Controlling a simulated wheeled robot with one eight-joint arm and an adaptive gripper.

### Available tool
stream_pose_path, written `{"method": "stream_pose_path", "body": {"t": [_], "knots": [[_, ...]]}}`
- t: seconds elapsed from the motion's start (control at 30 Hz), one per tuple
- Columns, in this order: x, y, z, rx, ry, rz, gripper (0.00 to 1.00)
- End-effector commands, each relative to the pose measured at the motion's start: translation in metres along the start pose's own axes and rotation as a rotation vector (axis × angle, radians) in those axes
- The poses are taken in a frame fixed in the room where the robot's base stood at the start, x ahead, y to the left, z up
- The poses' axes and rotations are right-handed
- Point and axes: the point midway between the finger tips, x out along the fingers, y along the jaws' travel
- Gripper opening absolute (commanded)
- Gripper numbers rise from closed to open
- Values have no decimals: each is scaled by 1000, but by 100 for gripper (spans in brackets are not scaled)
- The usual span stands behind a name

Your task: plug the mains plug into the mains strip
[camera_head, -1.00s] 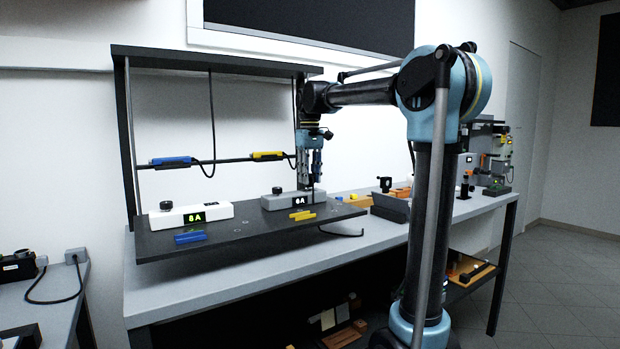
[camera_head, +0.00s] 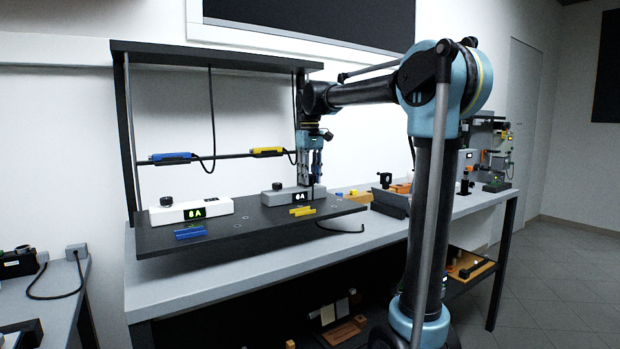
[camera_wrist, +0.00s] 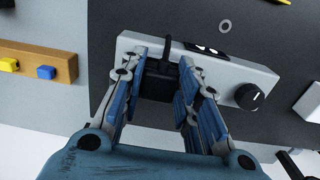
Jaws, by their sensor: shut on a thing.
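A black plug (camera_wrist: 160,82) with a black cable is between my gripper's two fingers (camera_wrist: 164,90) in the wrist view. The fingers are shut on it. The long grey box (camera_head: 274,201) with a lit display and a knob appears to be the mains strip. It also shows in the wrist view (camera_wrist: 226,82). The plug is over or at the box's right end in the head view, away from the knob. My gripper (camera_head: 313,183) points down there. The plug's lower end and any socket under it are hidden, so I cannot tell whether it is in.
A white box (camera_head: 222,207) with a lit display stands left of the grey box on the dark shelf (camera_head: 240,229). Yellow pieces (camera_head: 302,211) and blue pieces (camera_head: 190,232) lie in front of them. A wooden rail (camera_wrist: 38,61) lies beside the shelf. A dark rail crosses behind.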

Motion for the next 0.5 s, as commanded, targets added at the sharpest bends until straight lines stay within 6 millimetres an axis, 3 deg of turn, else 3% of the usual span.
{"method": "stream_pose_path", "body": {"t": [0.5], "knots": [[8,-1,0,-1,0,-2,1]]}}
